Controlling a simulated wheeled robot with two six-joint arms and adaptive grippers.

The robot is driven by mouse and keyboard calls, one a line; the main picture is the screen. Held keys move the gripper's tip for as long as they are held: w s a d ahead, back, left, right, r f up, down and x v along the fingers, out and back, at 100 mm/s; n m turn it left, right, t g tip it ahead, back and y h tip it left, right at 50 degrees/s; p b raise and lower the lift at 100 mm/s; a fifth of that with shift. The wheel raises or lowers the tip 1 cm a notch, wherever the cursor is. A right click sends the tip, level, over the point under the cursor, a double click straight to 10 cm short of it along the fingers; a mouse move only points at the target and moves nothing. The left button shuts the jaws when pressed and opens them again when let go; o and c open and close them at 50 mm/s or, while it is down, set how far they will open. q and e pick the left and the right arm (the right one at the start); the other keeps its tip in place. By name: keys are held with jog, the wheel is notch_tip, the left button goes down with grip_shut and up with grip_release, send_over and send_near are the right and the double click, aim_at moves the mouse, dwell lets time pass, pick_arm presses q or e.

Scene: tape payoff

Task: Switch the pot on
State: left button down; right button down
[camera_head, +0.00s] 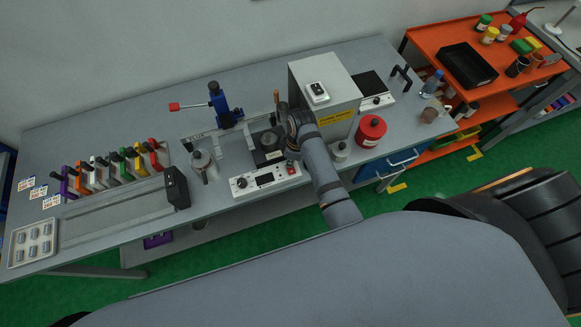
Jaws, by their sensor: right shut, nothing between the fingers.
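The pot unit (247,185) stands near the front edge of the grey bench, left of the pale box. Its white front panel carries a dark knob, a dark display and a small red and green switch (291,168) at its right end. A dark round pot (268,143) sits on top, behind the panel. My right gripper (280,112) is above and behind the unit, close to the pale box's left side. It is small and partly hidden by my own wrist. It looks shut and empty, apart from the switch. My left gripper is not in view.
The pale box (341,100) with a yellow label stands close to my right wrist. A red canister (370,131) is to its right. A blue clamp stand (222,105), a metal can (204,166) and a black block (176,187) stand left. Coloured holders (110,168) line the bench's left.

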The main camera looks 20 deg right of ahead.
jog(key=shift+f, duration=0.1)
notch_tip(320, 180, up, 3)
jog(key=shift+f+p, duration=0.1)
jog(key=shift+p, duration=1)
jog(key=shift+r, duration=2.1)
